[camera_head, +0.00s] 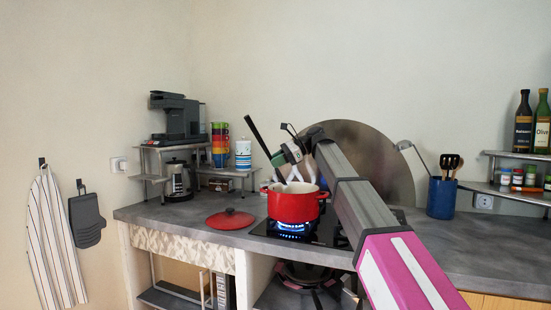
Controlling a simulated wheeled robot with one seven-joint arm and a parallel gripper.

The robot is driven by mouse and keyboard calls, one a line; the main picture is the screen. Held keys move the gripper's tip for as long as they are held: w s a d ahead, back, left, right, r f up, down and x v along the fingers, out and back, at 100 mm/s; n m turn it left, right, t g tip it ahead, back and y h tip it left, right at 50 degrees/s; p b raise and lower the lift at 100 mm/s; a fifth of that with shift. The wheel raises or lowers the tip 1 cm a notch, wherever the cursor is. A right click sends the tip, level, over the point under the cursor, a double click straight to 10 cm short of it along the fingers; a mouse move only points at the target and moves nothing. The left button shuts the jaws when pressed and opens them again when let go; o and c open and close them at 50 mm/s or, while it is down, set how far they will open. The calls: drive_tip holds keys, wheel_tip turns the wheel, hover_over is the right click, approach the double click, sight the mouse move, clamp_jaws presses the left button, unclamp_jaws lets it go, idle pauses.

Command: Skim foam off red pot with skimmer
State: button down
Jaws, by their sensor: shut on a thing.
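The red pot (294,208) stands uncovered on the black gas hob (268,231), with a blue flame lit under it. My gripper (295,175) is above the pot's opening, pointing down. It is shut on the skimmer (257,136), whose dark handle sticks up to the left, tilted. The skimmer's lower end is hidden by my gripper and the pot, so I cannot tell whether it touches the contents. The foam cannot be made out from this low angle.
The red lid (230,219) lies on the counter left of the hob. A blue utensil crock (441,198) with a ladle stands to the right. A round metal splash plate (367,151) is behind my arm. A coffee maker (177,118) and stacked cups (220,143) are at the back left.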

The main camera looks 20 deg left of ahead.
drive_tip(key=w+d+f, duration=0.3)
drive_tip(key=w+f, duration=0.2)
drive_tip(key=f, duration=0.5)
drive_tip(key=shift+w+d, duration=0.3)
drive_tip(key=shift+d, duration=0.1)
idle(0.5)
drive_tip(key=shift+d, duration=0.1)
idle(0.4)
